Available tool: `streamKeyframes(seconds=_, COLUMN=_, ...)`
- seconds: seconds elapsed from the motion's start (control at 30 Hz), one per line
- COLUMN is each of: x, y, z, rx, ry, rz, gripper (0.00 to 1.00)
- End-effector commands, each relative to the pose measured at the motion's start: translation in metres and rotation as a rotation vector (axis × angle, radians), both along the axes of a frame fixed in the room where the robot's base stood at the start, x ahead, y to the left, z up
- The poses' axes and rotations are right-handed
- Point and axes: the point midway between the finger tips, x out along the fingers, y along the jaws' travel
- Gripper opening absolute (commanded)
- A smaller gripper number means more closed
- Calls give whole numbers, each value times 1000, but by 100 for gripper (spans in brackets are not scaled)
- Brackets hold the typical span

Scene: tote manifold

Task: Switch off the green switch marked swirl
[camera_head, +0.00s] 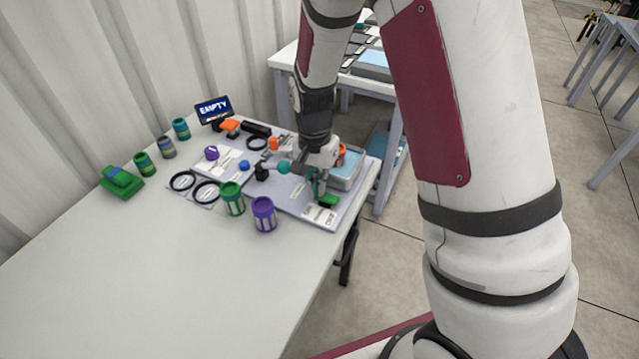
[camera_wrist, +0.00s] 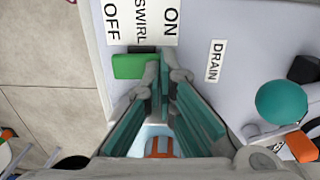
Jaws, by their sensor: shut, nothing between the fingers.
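The green switch (camera_wrist: 134,66) shows in the wrist view below a white label (camera_wrist: 142,22) reading OFF, SWIRL and ON. Its green block reaches from under the word OFF to about the middle of the label, with a little of a dark base (camera_wrist: 142,48) showing behind it. My gripper (camera_wrist: 164,74) is shut and empty, with its fingertips close against the block's ON side; I cannot tell if they touch. In the head view the green switch (camera_head: 328,200) is at the panel's near right corner, just beside my gripper (camera_head: 317,197), which points down.
A teal ball knob (camera_wrist: 281,102) and a DRAIN label (camera_wrist: 215,61) are right of the fingers in the wrist view. A purple jar (camera_head: 264,214) and a green jar (camera_head: 232,199) stand left of the switch. A screen (camera_head: 214,109) reads EMPTY. The table's front left is clear.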

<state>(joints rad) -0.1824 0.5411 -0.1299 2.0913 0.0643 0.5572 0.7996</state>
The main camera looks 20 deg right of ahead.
Motion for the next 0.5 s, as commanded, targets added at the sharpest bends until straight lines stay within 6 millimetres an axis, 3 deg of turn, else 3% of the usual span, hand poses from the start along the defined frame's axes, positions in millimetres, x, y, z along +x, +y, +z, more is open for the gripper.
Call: streamKeyframes(seconds=0.5, x=-5, y=-4, z=2, rx=-13, ry=13, rz=-1, gripper=0)
